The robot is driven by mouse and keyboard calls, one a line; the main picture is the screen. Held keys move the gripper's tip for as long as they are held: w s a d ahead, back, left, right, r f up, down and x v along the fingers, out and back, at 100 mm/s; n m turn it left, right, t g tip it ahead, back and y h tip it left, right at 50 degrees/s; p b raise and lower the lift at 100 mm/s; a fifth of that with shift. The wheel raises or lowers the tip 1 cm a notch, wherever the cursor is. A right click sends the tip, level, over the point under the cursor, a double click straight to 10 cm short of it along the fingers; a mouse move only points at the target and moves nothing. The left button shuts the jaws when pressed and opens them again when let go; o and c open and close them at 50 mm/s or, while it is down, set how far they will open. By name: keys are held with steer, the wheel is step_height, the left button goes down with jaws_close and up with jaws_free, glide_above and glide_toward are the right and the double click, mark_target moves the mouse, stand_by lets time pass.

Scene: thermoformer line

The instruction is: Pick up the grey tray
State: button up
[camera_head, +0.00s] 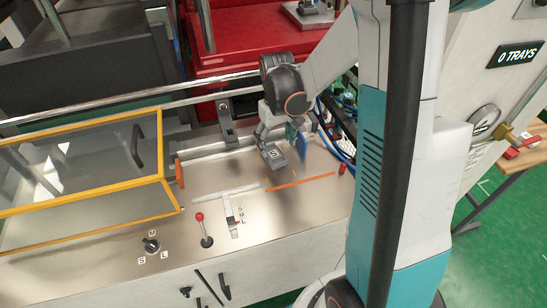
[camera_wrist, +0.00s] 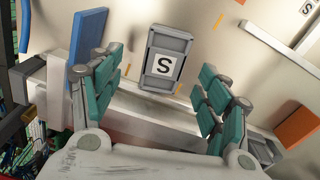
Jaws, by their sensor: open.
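The grey tray (camera_wrist: 149,78) is a small rectangular piece with a raised rim and a white label with a black "S". It lies on the metal table top, and in the head view the tray (camera_head: 273,157) sits just below my gripper (camera_head: 283,131). In the wrist view my gripper (camera_wrist: 160,95) is open, with teal fingers standing apart to the left and right of the tray. No finger visibly touches it. From these views I cannot tell the exact height of the fingertips above the tray.
A blue block (camera_wrist: 87,40) stands close to the left finger, and an orange block (camera_wrist: 299,127) lies at the right. A yellow-framed clear guard (camera_head: 85,180) covers the left of the table. A red-knobbed lever (camera_head: 203,228) stands in front. Blue hoses (camera_head: 332,135) hang behind right.

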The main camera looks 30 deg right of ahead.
mark_target(273, 153)
steer(key=f, duration=0.1)
steer(key=f+b, duration=0.1)
steer(key=f, duration=0.2)
steer(key=shift+w+a+b, duration=0.25)
steer(key=shift+a+b, duration=0.05)
steer(key=shift+f, duration=0.45)
steer(key=shift+r, duration=0.1)
steer(key=c, duration=1.2)
steer(key=shift+o, duration=0.2)
